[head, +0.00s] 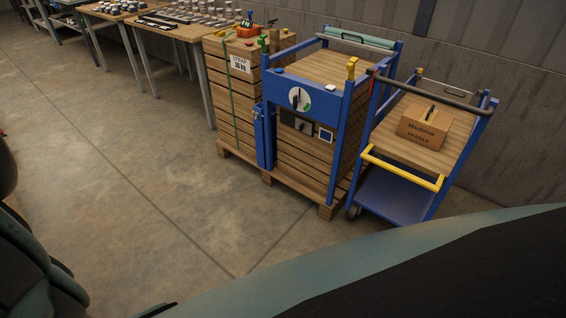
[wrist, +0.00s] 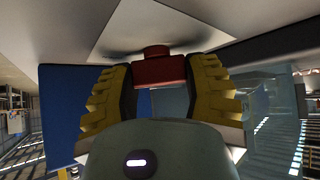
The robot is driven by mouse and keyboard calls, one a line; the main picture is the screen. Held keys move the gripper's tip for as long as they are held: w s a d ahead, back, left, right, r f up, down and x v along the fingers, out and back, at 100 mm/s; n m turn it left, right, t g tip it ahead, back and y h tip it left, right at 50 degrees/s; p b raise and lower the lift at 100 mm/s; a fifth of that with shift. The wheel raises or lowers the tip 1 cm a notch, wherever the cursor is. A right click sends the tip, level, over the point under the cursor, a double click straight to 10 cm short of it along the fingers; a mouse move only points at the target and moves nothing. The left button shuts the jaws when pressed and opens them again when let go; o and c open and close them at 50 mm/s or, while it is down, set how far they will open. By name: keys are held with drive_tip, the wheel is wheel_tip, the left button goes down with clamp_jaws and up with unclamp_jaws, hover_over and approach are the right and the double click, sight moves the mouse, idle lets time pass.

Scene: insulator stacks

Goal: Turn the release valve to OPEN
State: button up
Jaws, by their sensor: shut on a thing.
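In the wrist view, my gripper (wrist: 162,85) has its two yellow-ribbed fingers closed on either side of a red handle (wrist: 160,70). The handle's short round stem meets a pale plate (wrist: 125,35) behind it. It looks like the release valve's handle, but no OPEN marking is readable. In the head view, a blue panel (head: 326,107) carries a round white dial (head: 304,92) with a dark pointer and a green part. I cannot tell whether this dial belongs to the valve. My gripper does not show in the head view.
The blue-framed wooden crate stack (head: 318,160) stands beside another slatted crate (head: 222,80). A blue cart (head: 395,190) with a cardboard box (head: 424,126) stands at right. Tables (head: 190,33) line the back left. The floor (head: 120,180) at left is clear.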

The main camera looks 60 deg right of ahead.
drive_tip(key=o, duration=0.9)
drive_tip(key=shift+r, duration=0.1)
drive_tip(key=shift+v, duration=5.95)
